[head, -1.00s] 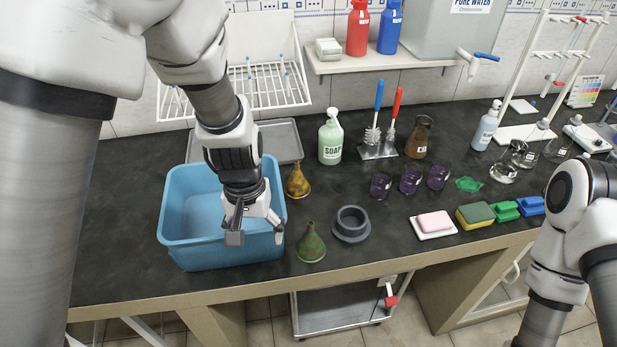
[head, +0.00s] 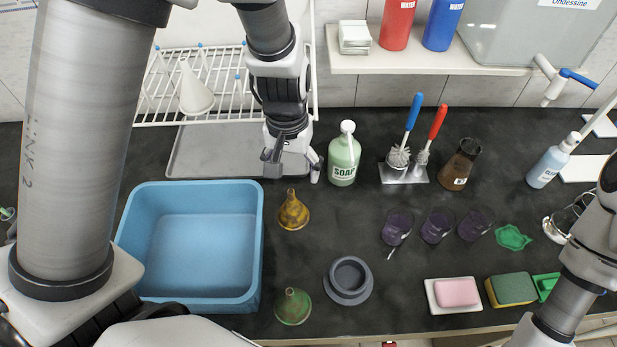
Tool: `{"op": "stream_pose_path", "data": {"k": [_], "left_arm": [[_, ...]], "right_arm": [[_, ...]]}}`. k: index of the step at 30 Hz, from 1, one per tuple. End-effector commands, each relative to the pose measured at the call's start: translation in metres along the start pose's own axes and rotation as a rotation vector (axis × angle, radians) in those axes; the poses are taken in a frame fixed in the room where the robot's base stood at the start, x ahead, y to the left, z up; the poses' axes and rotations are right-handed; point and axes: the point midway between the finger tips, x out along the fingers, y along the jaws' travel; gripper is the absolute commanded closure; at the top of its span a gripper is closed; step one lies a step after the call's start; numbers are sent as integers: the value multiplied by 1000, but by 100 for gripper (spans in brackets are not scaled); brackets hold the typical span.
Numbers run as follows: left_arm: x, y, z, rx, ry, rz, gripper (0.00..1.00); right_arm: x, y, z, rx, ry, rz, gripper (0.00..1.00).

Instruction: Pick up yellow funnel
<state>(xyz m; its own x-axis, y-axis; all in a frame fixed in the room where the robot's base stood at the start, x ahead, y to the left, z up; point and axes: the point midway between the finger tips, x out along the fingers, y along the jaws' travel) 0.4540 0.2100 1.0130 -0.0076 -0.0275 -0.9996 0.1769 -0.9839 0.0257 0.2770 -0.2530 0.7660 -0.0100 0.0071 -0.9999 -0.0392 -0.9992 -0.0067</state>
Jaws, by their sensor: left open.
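The yellow funnel (head: 293,212) stands on the dark bench, spout up, just right of the blue basin (head: 256,240). It has brownish stains. My left gripper (head: 291,176) is open and empty. It hangs above and behind the yellow funnel, between the grey tray and the soap bottle, apart from the funnel. A green funnel (head: 293,306) with brown stains stands nearer the front edge, also spout up. My right arm shows at the right edge, but its gripper is out of view.
The soap bottle (head: 344,158) stands close to the right of my left gripper. A grey ring-shaped base (head: 349,280) sits right of the green funnel. The grey tray (head: 205,152) and a drying rack with a white funnel (head: 194,92) are behind. Purple-filled beakers (head: 397,228) stand further right.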

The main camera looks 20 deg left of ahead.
Motion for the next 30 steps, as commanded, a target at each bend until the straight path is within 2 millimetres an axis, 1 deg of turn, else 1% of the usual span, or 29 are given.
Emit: {"op": "stream_pose_path", "data": {"k": [2, 4, 10, 17, 20, 21, 22, 25, 30], "left_arm": [[2, 0, 0, 0, -1, 0, 22], [10, 0, 1, -2, -3, 0, 22], [53, -1, 1, -1, -4, -1, 22], [81, -3, 1, -1, -3, 0, 22], [101, -6, 2, -3, -4, 0, 22], [111, -6, 1, -2, -2, -1, 22], [116, -6, 1, 0, -1, -1, 22], [121, -6, 1, -1, 0, 0, 22], [120, -6, 1, 0, 1, 0, 22]], "right_arm": [[0, 0, 1, 0, -1, 0, 55], [0, 0, 1, 0, -2, 0, 55], [2, 0, 1, 0, -3, 0, 55], [2, 0, 1, 0, -2, 0, 55], [4, 0, 1, 0, -2, 0, 55], [10, 0, 1, 0, -2, 0, 55], [12, 0, 1, 0, -2, 0, 55], [14, 0, 1, 0, -2, 0, 55], [12, 0, 1, 0, -2, 0, 55]]}}
